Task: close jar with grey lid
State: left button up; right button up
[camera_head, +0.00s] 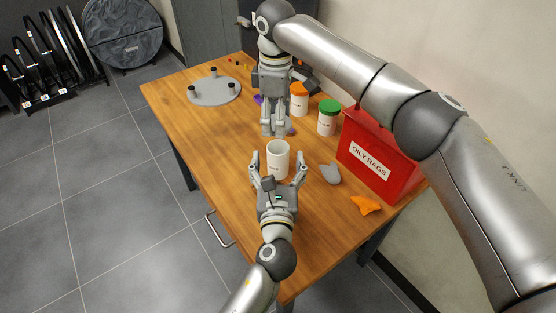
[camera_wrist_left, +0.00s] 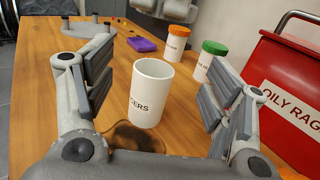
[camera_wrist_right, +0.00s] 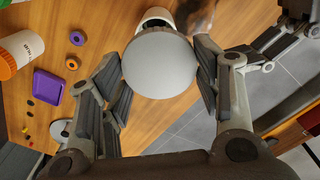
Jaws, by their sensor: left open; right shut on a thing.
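The open white jar (camera_head: 277,160), with lettering ending in "CERS", stands upright on the wooden table; it also shows in the left wrist view (camera_wrist_left: 151,95). My left gripper (camera_head: 277,172) is open, its fingers on either side of the jar with gaps to both. My right gripper (camera_head: 274,131) points down just behind the jar in the head view. It is shut on the grey lid (camera_wrist_right: 160,64), a round flat disc between its fingers in the right wrist view. The jar's rim (camera_wrist_right: 155,14) shows partly behind the lid. The lid is mostly hidden in the head view.
A green-lidded jar (camera_head: 328,120) and an orange-lidded jar (camera_head: 299,101) stand behind, right. A red oily-rags box (camera_head: 382,150) is at the right edge. A grey rag-like piece (camera_head: 330,174) and an orange one (camera_head: 365,205) lie nearby. A grey round stand (camera_head: 215,94) is back left.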

aim_at(278, 168)
jog(key=shift+w+f, duration=0.25)
pick_arm(q)
jog(key=f, duration=0.8)
jog(key=shift+w+f, duration=0.25)
jog(key=shift+w, duration=0.05)
jog(key=w, duration=0.6)
jog(key=shift+w+r, duration=0.1)
jog(key=shift+w, duration=0.65)
jog(key=c, duration=1.5)
jog(key=shift+c, duration=0.2)
pick_arm(e)
jog(key=shift+f, duration=2.4)
